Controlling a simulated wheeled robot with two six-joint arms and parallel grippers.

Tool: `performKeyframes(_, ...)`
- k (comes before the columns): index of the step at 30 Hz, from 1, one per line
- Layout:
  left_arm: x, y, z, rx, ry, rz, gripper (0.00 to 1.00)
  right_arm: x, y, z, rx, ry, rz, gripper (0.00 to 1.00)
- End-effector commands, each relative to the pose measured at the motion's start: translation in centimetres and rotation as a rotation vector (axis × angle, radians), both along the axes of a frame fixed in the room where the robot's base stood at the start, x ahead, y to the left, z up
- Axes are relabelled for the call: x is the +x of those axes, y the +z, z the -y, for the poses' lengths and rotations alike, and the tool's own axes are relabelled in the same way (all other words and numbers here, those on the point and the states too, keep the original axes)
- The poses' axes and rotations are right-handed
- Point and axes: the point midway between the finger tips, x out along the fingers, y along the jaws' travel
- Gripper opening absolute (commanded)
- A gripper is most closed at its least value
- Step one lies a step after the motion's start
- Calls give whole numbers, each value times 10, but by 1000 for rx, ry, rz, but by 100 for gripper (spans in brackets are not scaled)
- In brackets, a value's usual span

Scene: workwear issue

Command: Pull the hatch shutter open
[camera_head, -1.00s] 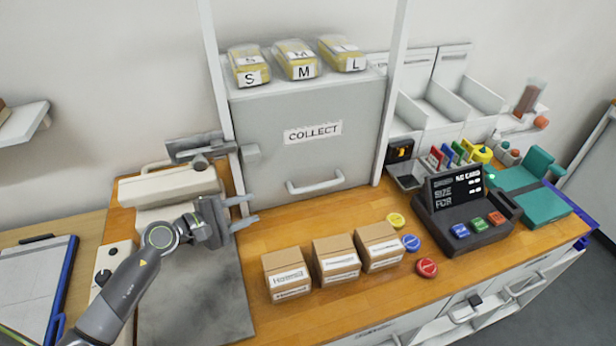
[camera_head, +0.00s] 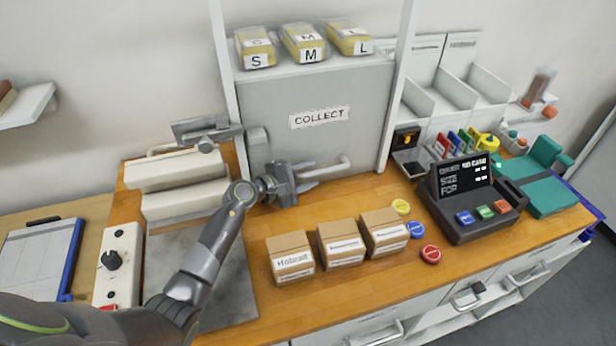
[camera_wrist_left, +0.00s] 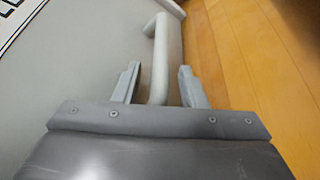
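The hatch shutter (camera_head: 345,115) is a grey panel marked COLLECT. It is down, with its lower edge near the wooden counter. Its pale bar handle (camera_head: 337,168) runs along the lower part. My left gripper (camera_head: 308,175) is at the left part of the handle, its two fingers pointing right. In the left wrist view the open fingers (camera_wrist_left: 160,88) stand on either side of the handle bar (camera_wrist_left: 160,60), with gaps visible on both sides. The palm hides the near end of the bar. My right gripper is not in view.
Several cardboard boxes (camera_head: 342,243) stand on the counter (camera_head: 330,208) in front of the shutter. Coloured discs (camera_head: 431,254) and a dark terminal (camera_head: 470,200) are to their right. A white press-like machine (camera_head: 175,171) stands left. Yellow packs (camera_head: 303,42) lie on the shelf above.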

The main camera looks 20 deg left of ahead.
Motion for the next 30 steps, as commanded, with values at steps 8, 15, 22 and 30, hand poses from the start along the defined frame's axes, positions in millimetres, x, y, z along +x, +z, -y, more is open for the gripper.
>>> performKeyframes(8, 3, -1, 3, 0, -1, -1, 38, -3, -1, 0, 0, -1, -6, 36)
performKeyframes(15, 3, -1, 2, 0, -1, -1, 16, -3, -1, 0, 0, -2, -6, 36)
performKeyframes(22, 3, -2, 2, 1, 0, -2, 0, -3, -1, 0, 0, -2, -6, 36)
performKeyframes(30, 8, 3, 2, 0, -1, -1, 0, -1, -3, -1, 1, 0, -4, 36)
